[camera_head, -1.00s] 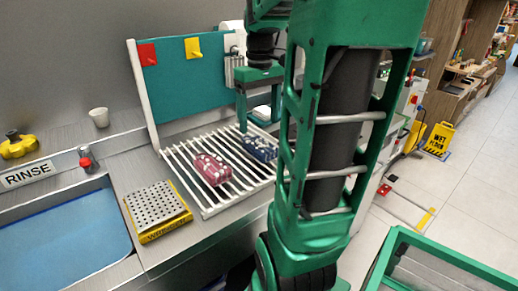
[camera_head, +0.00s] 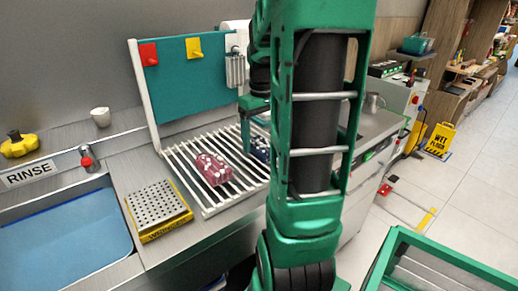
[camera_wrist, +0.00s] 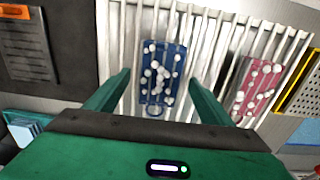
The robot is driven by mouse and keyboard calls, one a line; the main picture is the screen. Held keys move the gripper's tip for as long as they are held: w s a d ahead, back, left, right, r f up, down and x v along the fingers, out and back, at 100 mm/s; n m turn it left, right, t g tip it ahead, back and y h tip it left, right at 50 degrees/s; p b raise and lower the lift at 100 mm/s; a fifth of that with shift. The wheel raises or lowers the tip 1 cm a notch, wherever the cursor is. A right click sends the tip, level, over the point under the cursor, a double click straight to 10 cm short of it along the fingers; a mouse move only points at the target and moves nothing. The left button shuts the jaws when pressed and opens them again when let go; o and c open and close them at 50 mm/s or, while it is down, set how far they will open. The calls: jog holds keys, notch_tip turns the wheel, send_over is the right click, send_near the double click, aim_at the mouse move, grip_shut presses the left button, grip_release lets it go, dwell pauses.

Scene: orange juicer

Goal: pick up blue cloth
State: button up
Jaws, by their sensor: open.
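The blue cloth (camera_wrist: 163,75), patterned with white dots, lies on the white slatted rack (camera_wrist: 222,45). In the wrist view it sits between the two open fingers of my gripper (camera_wrist: 160,95), and neither finger visibly touches it. In the head view only part of the blue cloth (camera_head: 260,148) shows, beside my gripper (camera_head: 246,135) and partly hidden by my arm. My gripper is open and empty, pointing down over the rack. I cannot tell its exact height above the cloth.
A pink dotted cloth (camera_head: 212,168) lies on the rack to the left of the blue one. A yellow perforated block (camera_head: 158,208) stands left of the rack. A teal board (camera_head: 190,85) with hooks rises behind. A blue basin (camera_head: 65,240) is at left.

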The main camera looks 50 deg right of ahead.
jog(key=shift+f, duration=0.7)
jog(key=c, duration=1.1)
jog(key=shift+r, duration=0.1)
jog(key=shift+r, duration=0.6)
notch_tip(320, 180, up, 3)
jog(key=shift+f, duration=0.1)
jog(key=a+r, duration=0.2)
jog(key=a, duration=0.2)
jog(key=a+r, duration=0.2)
jog(key=a, duration=0.1)
jog(key=a+r, duration=0.3)
jog(key=a, duration=0.1)
jog(key=shift+w+a, duration=0.35)
jog(key=shift+w, duration=0.05)
